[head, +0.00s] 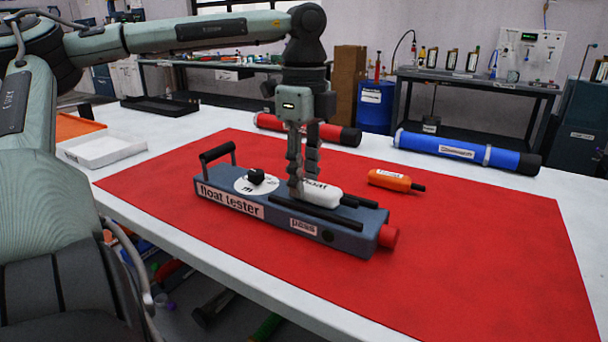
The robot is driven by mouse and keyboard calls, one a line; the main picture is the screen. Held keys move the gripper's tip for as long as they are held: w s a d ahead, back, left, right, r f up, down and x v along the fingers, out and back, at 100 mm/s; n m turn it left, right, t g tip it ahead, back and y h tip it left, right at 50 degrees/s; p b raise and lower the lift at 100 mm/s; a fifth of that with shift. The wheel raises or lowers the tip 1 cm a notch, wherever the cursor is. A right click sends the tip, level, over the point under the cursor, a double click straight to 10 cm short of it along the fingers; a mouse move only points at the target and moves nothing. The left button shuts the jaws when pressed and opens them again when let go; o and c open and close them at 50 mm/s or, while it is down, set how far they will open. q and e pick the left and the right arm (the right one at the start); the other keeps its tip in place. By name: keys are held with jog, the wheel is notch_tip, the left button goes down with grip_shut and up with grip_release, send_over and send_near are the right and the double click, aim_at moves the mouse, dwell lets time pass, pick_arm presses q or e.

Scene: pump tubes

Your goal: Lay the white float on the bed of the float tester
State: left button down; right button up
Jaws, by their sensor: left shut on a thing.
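The float tester (348,241) is a long blue-grey box with a black handle, a white dial with a black knob, and a red end cap. It stands on the red mat (470,270). The white float (322,193) is over the tester's bed, between dark rails, and looks level. I cannot tell whether it touches the bed. My left gripper (301,190) points straight down and is shut on the float, its fingers covering the float's left end. My right gripper is not in view.
An orange float (391,180) lies on the mat right of the tester. A red tube (306,129) and a blue tube (465,151) lie at the back. A white tray (103,150) and a black tray (160,105) sit at the left. The mat's front right is clear.

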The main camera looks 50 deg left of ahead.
pick_arm(q)
jog(key=shift+f, duration=0.1)
jog(key=c, duration=1.1)
grip_release()
jog(key=shift+c, duration=0.2)
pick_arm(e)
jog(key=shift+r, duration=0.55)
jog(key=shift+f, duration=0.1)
pick_arm(q)
jog(key=shift+r, duration=0.3)
notch_tip(320, 180, up, 12)
jog(key=shift+f, duration=0.15)
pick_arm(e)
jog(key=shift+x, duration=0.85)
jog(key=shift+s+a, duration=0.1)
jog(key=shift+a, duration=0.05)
